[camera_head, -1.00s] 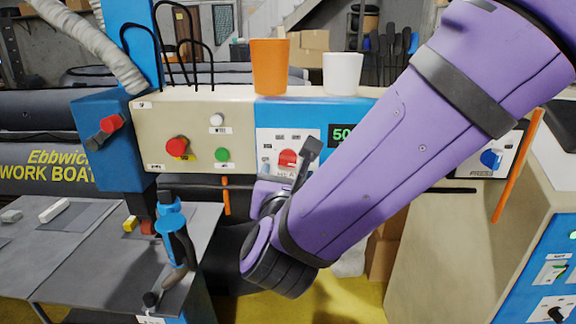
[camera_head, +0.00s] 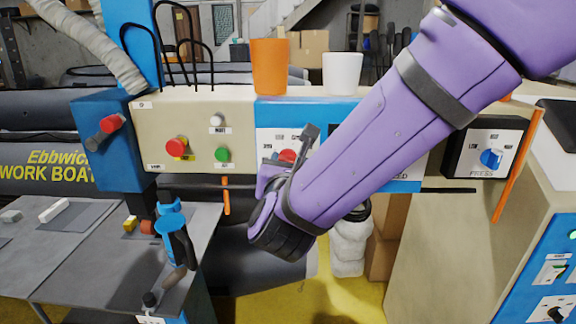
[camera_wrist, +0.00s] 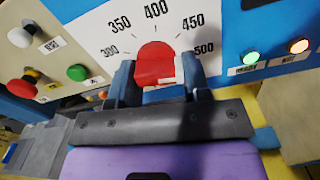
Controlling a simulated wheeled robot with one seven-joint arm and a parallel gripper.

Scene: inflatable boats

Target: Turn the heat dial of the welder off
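The heat dial (camera_wrist: 156,63) is a red knob on the welder's white scale panel (camera_wrist: 101,32), marked from 300 to 500. In the wrist view it sits between the two fingers of my gripper (camera_wrist: 158,76), which are spread on either side of it. I cannot tell whether the fingers touch the knob. In the head view the red dial (camera_head: 287,155) is partly hidden behind my gripper (camera_head: 291,164). The dial's exact setting is unclear.
Red (camera_head: 176,146), green (camera_head: 222,154) and white (camera_head: 217,120) buttons are left of the dial. An orange cup (camera_head: 270,66) and a white cup (camera_head: 342,73) stand on the welder's top. A blue press dial (camera_head: 490,158) is at right. A grey table (camera_head: 110,255) is at lower left.

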